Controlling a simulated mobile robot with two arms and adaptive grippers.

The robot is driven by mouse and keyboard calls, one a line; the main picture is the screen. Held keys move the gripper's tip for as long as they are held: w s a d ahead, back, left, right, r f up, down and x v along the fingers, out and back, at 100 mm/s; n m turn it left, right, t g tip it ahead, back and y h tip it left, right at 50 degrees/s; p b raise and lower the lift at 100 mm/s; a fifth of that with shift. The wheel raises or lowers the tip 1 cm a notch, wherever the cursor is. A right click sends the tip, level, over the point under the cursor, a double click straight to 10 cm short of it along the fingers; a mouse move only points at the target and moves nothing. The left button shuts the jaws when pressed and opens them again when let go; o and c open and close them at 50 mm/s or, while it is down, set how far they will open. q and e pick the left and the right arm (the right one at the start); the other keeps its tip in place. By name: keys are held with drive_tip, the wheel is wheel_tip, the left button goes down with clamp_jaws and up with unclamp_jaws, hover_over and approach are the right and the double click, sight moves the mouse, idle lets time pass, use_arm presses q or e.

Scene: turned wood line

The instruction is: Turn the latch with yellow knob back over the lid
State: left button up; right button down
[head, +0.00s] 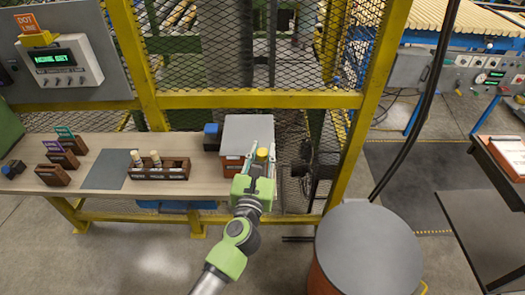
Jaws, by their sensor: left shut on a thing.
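A box with a grey lid (247,132) and an orange-brown body (232,166) stands at the right end of the wooden bench. The latch's yellow knob (262,153) shows at the front right of the lid. My left gripper (260,160) reaches up to it from below, its fingers on either side of the knob and shut on it. The gripper covers the latch arm, so I cannot tell how it lies against the lid. My right gripper is not in view.
A blue-topped block (212,137) stands just left of the box. A wooden tray (158,174) with pale turned pieces and several small brown holders (53,175) sit further left on the bench (206,176). A yellow-framed mesh fence (250,100) rises behind. A grey-topped drum (369,250) stands at the front right.

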use_arm(q)
drive_tip(key=shift+a+r+m+h+p, duration=0.1)
drive_tip(key=shift+r+m+h+p, duration=0.1)
drive_tip(key=shift+m+h+p, duration=0.6)
drive_tip(key=shift+m+g+h+p, duration=0.6)
drive_tip(key=shift+m+h+p, duration=0.15)
drive_tip(key=shift+h, duration=0.35)
drive_tip(key=m+h, duration=0.1)
drive_tip(key=g+h, duration=0.1)
drive_tip(key=shift+w+f+m+g+h+p, duration=0.1)
drive_tip(key=shift+f+m+g+h+p, duration=0.05)
drive_tip(key=shift+m+g+h+p, duration=0.2)
drive_tip(key=shift+f+m+g+h+b, duration=0.15)
drive_tip(key=shift+m+g+h+b, duration=0.35)
drive_tip(key=shift+m+g+h, duration=0.5)
drive_tip(key=m+g+h+b, duration=0.2)
drive_tip(key=m+g+b, duration=0.1)
drive_tip(key=g+b, duration=0.1)
drive_tip(key=m+g+h+b, duration=0.2)
drive_tip(key=m+g+b, duration=0.1)
drive_tip(key=b, duration=0.3)
drive_tip(key=m+g+h+b, duration=0.2)
drive_tip(key=m+g+b, duration=0.1)
drive_tip(key=g+b, duration=0.2)
drive_tip(key=shift+s+m+g+b, duration=0.2)
drive_tip(key=shift+m+g+b, duration=0.2)
drive_tip(key=shift+g+b, duration=0.4)
drive_tip(key=shift+r, duration=0.2)
drive_tip(key=o, duration=1.1)
drive_tip(key=shift+d, duration=0.2)
